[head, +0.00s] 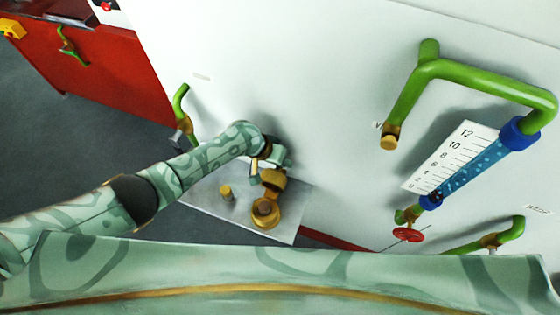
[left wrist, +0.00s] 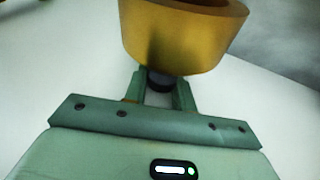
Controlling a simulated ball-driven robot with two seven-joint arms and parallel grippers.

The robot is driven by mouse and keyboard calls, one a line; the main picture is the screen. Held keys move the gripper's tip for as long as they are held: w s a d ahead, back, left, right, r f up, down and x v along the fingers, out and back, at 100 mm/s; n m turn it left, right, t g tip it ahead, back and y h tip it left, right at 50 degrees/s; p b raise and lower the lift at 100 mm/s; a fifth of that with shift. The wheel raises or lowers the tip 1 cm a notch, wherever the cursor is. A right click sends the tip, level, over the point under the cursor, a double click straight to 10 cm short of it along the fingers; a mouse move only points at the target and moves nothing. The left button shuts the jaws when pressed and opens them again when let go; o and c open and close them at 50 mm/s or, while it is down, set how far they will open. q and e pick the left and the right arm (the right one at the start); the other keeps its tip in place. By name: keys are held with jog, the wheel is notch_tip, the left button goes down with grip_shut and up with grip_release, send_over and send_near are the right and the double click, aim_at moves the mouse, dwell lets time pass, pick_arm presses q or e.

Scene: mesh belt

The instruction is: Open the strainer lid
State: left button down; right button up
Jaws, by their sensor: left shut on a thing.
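A brass fitting, which looks like the strainer (head: 265,212), stands over a grey metal plate (head: 285,233) by the white wall. Its round ring-like end faces me, and a second brass part (head: 273,180) sits just above it. My left gripper (head: 256,168) is at the upper side of this brass part. In the left wrist view, the fingers (left wrist: 158,92) are closed around a small dark piece (left wrist: 159,78) directly under a wide brass cup-shaped part (left wrist: 183,35). I cannot tell for certain whether that part is the lid. My right gripper is not in view.
A small brass piece (head: 226,192) stands on the plate, left of the strainer. Green pipes (head: 475,72), a blue gauge tube (head: 478,165) and a red valve wheel (head: 408,235) are on the right. A red cabinet (head: 100,70) and grey floor (head: 60,130) are left.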

pick_arm(q)
jog(key=shift+s+a+f, duration=0.15)
jog(key=shift+s+f, duration=0.05)
jog(key=shift+f, duration=0.2)
jog(key=c, duration=1.2)
grip_release()
jog(key=shift+w+r, duration=0.1)
jog(key=shift+r, duration=0.05)
jog(key=shift+r, duration=0.25)
jog(key=p+v, duration=0.5)
jog(key=v, duration=1.1)
jog(key=shift+a+f, duration=0.1)
jog(key=shift+a, duration=0.05)
